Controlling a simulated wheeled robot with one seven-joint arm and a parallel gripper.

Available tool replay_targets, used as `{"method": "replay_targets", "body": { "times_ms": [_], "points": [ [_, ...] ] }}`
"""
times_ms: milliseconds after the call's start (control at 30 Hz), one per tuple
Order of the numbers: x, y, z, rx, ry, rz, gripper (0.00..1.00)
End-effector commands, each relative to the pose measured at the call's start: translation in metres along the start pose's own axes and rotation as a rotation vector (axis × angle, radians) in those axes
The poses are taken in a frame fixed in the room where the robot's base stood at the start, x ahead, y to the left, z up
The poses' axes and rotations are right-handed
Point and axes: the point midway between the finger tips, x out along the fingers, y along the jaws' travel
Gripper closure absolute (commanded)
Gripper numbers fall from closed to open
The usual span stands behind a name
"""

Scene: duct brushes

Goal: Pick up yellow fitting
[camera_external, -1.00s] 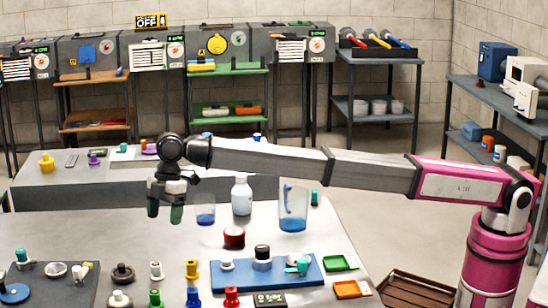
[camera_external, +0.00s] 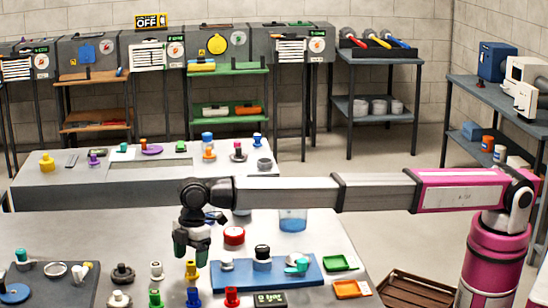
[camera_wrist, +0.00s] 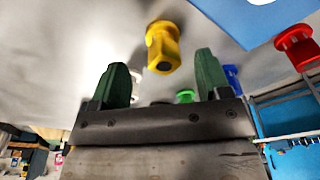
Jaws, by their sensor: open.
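The yellow fitting (camera_external: 191,271) stands on the front table, just behind a blue fitting (camera_external: 193,298). My gripper (camera_external: 191,250) is just above it in the external view, with dark green fingers pointing down, open and empty. In the wrist view the yellow fitting (camera_wrist: 163,46) shows beyond the gap between the two fingertips (camera_wrist: 163,72). It appears clear of both fingers. I cannot tell the exact height between them.
A red fitting (camera_external: 231,297) and a green fitting (camera_external: 155,298) stand close by. A blue board (camera_external: 315,275) with parts lies to the right. Another yellow piece (camera_external: 47,163) sits on the back bench.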

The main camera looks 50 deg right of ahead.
Motion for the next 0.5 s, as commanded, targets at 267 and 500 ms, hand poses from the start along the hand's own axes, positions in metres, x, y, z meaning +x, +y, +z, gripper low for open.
{"method": "replay_targets", "body": {
  "times_ms": [267,500],
  "points": [
    [0.037,-0.004,0.002,0.0,-0.001,0.0,0.3],
    [0.039,-0.004,0.002,0.0,0.0,0.0,0.3]
  ]
}}
